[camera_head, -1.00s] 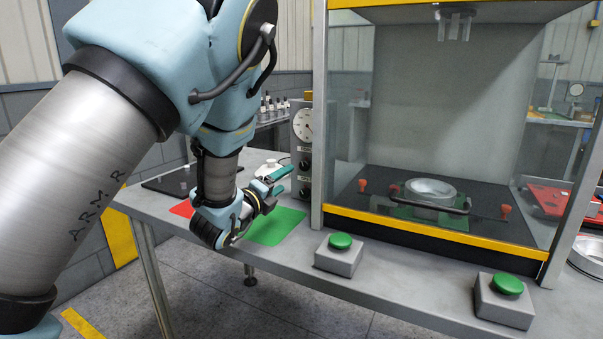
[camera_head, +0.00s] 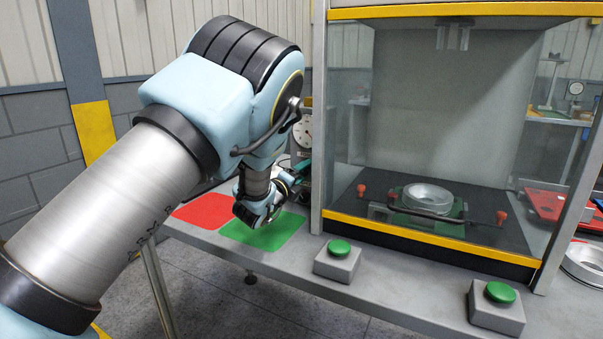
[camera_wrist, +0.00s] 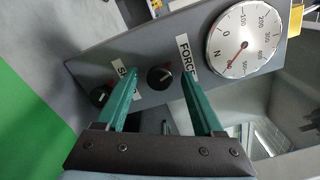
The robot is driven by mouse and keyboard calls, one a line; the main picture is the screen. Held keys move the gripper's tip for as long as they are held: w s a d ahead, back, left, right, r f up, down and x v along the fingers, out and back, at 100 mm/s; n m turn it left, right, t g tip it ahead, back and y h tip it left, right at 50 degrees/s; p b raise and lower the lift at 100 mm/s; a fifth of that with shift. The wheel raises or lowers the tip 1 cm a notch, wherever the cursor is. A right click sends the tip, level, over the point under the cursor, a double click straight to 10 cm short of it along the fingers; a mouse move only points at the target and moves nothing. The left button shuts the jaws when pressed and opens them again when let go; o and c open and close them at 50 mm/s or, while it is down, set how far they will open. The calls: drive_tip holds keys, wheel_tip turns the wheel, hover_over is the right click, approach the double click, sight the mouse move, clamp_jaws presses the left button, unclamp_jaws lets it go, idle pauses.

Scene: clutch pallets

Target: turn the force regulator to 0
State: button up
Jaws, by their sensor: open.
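In the wrist view the force regulator is a black round knob (camera_wrist: 159,77) with a light pointer mark, beside the FORCE label (camera_wrist: 186,54) on a grey panel (camera_wrist: 85,72). My gripper (camera_wrist: 159,67) is open, its two green fingers reaching towards the panel. The knob appears in the gap between the fingertips; I cannot tell whether they touch it. A round gauge (camera_wrist: 250,35) with a red needle sits to the right. In the head view my gripper (camera_head: 288,182) is low beside the panel, and my arm hides the knobs.
A second black knob (camera_wrist: 101,95) sits left of the left finger, its label partly covered. A glass-sided press cabinet (camera_head: 430,120) stands right of my arm. Green button boxes (camera_head: 338,258) stand at the front edge. Red (camera_head: 205,210) and green mats (camera_head: 265,236) lie on the table.

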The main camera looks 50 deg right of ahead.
clamp_jaws()
idle(0.4)
drive_tip(key=shift+f+b, duration=0.1)
drive_tip(key=shift+b, duration=0.25)
